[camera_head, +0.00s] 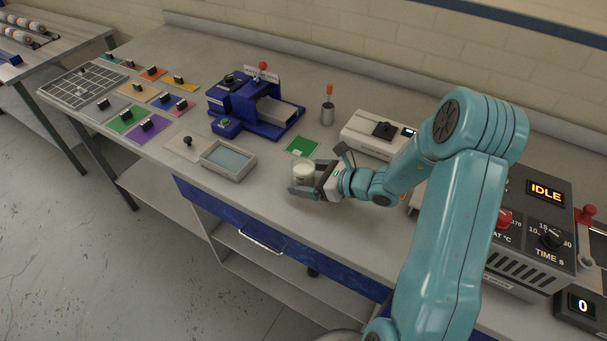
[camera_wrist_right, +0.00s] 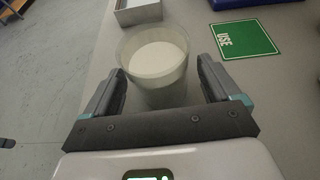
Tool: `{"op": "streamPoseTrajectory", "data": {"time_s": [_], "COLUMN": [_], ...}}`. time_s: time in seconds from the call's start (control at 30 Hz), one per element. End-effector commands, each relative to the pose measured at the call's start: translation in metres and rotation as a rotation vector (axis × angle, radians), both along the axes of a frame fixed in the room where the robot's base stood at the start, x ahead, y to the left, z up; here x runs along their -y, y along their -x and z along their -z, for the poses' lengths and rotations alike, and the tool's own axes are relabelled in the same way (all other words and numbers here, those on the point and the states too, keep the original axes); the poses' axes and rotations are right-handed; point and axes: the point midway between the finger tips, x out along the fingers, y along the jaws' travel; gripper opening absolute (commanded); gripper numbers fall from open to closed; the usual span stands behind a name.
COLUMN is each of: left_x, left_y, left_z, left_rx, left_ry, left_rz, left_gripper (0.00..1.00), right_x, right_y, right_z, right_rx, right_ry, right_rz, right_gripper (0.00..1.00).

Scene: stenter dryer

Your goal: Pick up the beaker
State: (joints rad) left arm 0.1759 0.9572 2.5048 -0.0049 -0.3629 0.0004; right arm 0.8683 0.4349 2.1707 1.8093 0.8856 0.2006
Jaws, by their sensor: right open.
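The beaker (camera_head: 303,173) is a small translucent cup with white contents. In the right wrist view the beaker (camera_wrist_right: 153,62) sits between the two fingers of my right gripper (camera_wrist_right: 155,90), with a visible gap to the finger on the right; contact on the left side is hard to tell. My right gripper (camera_head: 304,184) is open around the beaker in the head view, its arm coming in from the right. My left gripper is in neither view.
A green card (camera_head: 302,146) marked USE lies behind the beaker. A grey tray (camera_head: 228,159) stands to the left. A dryer box (camera_head: 530,235) is at right.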

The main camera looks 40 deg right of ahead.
Motion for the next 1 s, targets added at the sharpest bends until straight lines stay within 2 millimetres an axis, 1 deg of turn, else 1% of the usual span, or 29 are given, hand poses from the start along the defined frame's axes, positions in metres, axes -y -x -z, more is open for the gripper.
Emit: {"op": "streamPoseTrajectory", "data": {"time_s": [0.03,0.13,0.33,0.37,0.4,0.47,0.5,0.53,0.57,0.87,1.0], "left_x": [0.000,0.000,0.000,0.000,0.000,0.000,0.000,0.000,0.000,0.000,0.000], "left_y": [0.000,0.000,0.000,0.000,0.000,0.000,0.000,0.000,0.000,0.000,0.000], "left_z": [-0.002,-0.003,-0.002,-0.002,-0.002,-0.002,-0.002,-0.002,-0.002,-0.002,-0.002], "left_rx": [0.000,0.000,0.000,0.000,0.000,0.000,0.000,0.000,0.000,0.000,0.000], "left_ry": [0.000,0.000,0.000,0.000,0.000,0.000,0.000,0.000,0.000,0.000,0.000], "left_rz": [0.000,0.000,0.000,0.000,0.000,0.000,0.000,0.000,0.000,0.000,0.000], "left_gripper": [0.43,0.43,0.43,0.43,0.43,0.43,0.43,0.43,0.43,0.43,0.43], "right_x": [-0.003,-0.003,-0.003,-0.003,-0.003,-0.003,-0.003,-0.003,-0.003,-0.003,-0.003], "right_y": [-0.006,-0.013,-0.013,-0.013,-0.013,-0.013,-0.013,-0.013,-0.013,-0.013,-0.014], "right_z": [0.002,0.005,0.006,0.006,0.006,0.006,0.006,0.006,0.006,0.003,-0.010], "right_rx": [-0.001,-0.001,-0.001,-0.001,-0.001,-0.001,-0.001,-0.001,-0.001,0.000,0.004], "right_ry": [-0.002,0.000,0.001,0.001,0.001,0.000,0.000,0.000,0.000,0.001,0.003], "right_rz": [-0.002,-0.001,0.000,0.000,0.000,0.000,0.000,0.000,0.000,0.001,-0.001], "right_gripper": [0.90,0.90,0.90,0.86,0.73,0.54,0.41,0.31,0.27,0.28,0.28]}}
